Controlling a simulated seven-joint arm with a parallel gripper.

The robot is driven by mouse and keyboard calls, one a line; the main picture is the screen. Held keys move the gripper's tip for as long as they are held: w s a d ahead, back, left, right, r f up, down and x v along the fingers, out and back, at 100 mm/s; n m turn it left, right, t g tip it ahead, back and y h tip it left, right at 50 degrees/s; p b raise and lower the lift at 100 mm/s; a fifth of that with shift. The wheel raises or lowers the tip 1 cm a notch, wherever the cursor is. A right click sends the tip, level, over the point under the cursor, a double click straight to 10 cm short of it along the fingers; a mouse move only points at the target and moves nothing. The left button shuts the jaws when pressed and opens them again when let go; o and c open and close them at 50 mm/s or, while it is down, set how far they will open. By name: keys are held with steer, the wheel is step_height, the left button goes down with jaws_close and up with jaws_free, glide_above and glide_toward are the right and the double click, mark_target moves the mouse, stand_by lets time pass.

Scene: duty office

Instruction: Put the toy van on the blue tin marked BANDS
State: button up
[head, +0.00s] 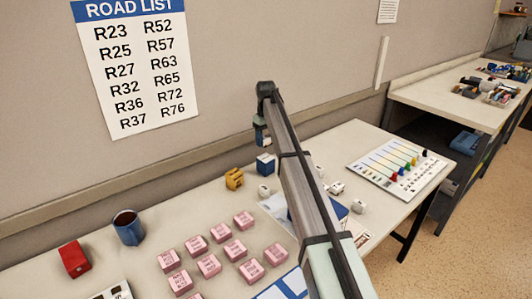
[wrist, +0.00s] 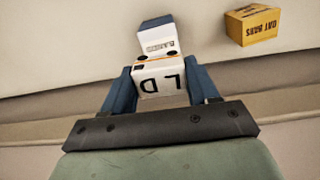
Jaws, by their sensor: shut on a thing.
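My gripper (wrist: 160,88) is shut on the toy van (wrist: 160,78), a small white body with dark letters, an orange stripe and dark wheels, between two blue fingers. In the head view my gripper (head: 261,140) hangs above the blue tin (head: 265,165); the van is hardly discernible there. In the wrist view the tin (wrist: 156,36) shows just beyond the van, blue with a white face and small dark lettering too blurred to read surely. Whether the van touches the tin, I cannot tell.
A yellow box marked OAT BARS (head: 234,179) stands just left of the tin. Several pink blocks (head: 208,265), a blue mug (head: 128,228) and a red tin (head: 74,259) stand to the left. A slider board (head: 395,165) lies to the right. The wall is close behind.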

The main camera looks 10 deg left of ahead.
mark_target(266, 157)
steer(key=shift+f, duration=3.05)
steer(key=shift+f, duration=0.1)
steer(key=o, duration=1)
steer(key=shift+o, duration=0.2)
step_height(266, 157, up, 12)
steer(key=shift+r, duration=0.1)
